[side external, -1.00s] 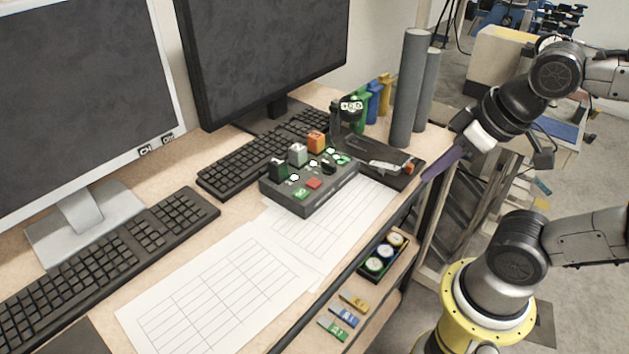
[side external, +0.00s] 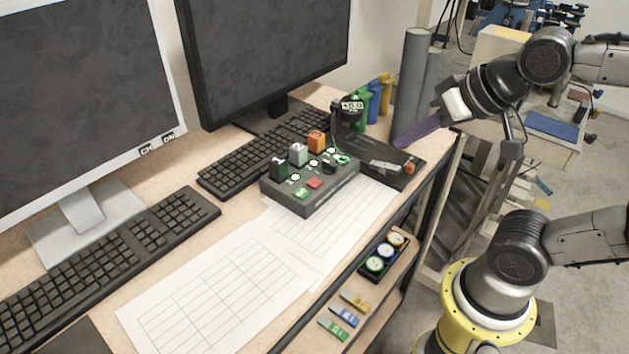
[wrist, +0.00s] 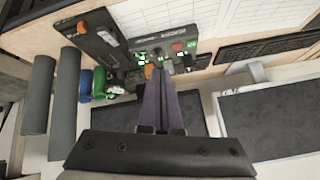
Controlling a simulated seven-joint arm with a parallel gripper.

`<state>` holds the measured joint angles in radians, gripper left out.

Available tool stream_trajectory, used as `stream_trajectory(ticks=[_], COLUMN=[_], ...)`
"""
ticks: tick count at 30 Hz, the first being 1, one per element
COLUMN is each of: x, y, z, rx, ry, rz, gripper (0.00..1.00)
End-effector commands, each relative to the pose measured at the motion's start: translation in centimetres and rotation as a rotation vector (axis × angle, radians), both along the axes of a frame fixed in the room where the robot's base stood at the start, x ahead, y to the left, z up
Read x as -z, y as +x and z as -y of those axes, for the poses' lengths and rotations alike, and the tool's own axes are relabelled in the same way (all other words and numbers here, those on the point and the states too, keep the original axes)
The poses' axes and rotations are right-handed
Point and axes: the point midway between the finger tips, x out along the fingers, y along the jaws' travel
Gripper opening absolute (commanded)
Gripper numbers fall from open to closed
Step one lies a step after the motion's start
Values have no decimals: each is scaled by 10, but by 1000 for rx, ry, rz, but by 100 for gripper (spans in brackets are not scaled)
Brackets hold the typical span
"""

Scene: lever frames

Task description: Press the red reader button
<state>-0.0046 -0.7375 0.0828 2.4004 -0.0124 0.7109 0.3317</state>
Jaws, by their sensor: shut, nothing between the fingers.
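A black flat device (side external: 383,158) lies at the desk's right edge with a small orange-red button (side external: 410,167) at its right end. It also shows in the wrist view (wrist: 98,38), its button (wrist: 82,26) at upper left. I cannot tell from labels which is the reader button. My gripper (side external: 397,144) has long purple fingers, shut and empty. Their tips appear above the black device's far side, apart from both buttons.
Keyboards and monitors fill the left; paper sheets (side external: 225,290) lie flat in front.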

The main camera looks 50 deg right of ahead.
Motion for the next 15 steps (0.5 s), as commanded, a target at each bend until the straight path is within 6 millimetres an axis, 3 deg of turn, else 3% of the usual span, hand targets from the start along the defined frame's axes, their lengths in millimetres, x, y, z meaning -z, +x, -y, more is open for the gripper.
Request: stream_trajectory(ticks=[4, 9, 15], x=[-17, -14, 13], y=[64, 121, 153], z=[-7, -21, -36], rx=[154, 249, 256], ry=[160, 302, 336], rz=[109, 167, 139], gripper=[0, 0, 0])
